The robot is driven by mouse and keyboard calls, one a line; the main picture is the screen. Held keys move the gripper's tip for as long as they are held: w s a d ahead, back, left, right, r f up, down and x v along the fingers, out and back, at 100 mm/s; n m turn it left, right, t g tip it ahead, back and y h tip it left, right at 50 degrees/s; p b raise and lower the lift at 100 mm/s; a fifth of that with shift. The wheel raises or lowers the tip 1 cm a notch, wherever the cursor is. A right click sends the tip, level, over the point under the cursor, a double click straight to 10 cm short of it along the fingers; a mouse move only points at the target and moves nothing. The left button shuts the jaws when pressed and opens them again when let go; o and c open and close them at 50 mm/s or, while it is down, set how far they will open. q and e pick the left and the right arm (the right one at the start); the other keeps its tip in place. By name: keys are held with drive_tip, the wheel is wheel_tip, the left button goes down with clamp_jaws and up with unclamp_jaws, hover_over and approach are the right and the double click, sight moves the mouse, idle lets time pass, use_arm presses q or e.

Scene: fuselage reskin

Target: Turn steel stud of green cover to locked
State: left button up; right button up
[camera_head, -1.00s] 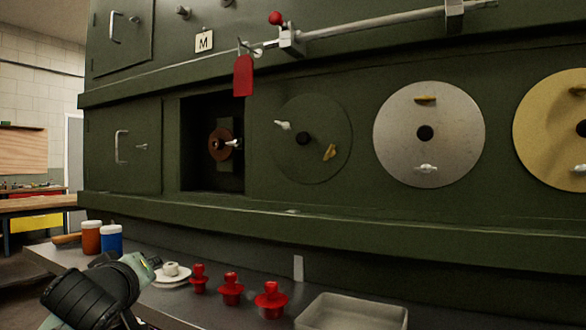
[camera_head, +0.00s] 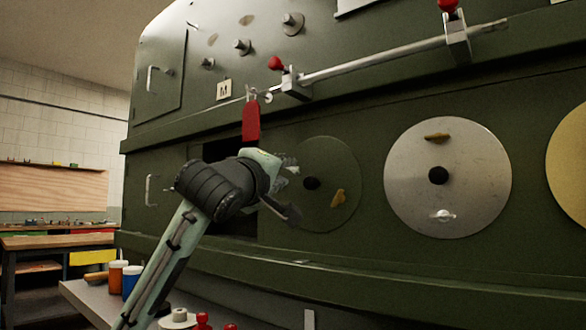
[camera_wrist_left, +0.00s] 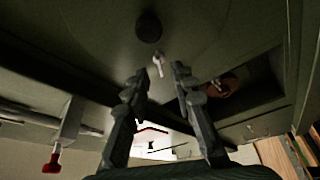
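The green cover (camera_head: 332,222) is a round disc, the same green as the wall, with a black centre knob (camera_head: 311,183) and a brass-coloured stud (camera_head: 338,198). Its steel stud (camera_wrist_left: 158,63) shows in the left wrist view as a small pale lever beside the black knob (camera_wrist_left: 149,27). In the head view my gripper mostly hides this stud. My left gripper (camera_head: 292,190) is at the cover's left side. In the left wrist view its fingers (camera_wrist_left: 160,72) are spread, with the stud just beyond and between their tips; I see no contact. My right gripper is not in view.
Left of the cover is a dark recess holding a copper-coloured disc (camera_wrist_left: 222,88). A red tag (camera_head: 251,120) hangs above my left gripper from a long steel bar (camera_head: 375,58). A silver cover (camera_head: 448,205) is to the right. Jars and red parts stand on the bench below.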

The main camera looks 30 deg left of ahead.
sight(291, 170)
use_arm(q)
drive_tip(key=shift+x, duration=1.55)
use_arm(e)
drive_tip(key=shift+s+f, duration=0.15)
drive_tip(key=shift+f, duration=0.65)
use_arm(q)
drive_tip(key=shift+c, duration=0.5)
clamp_jaws()
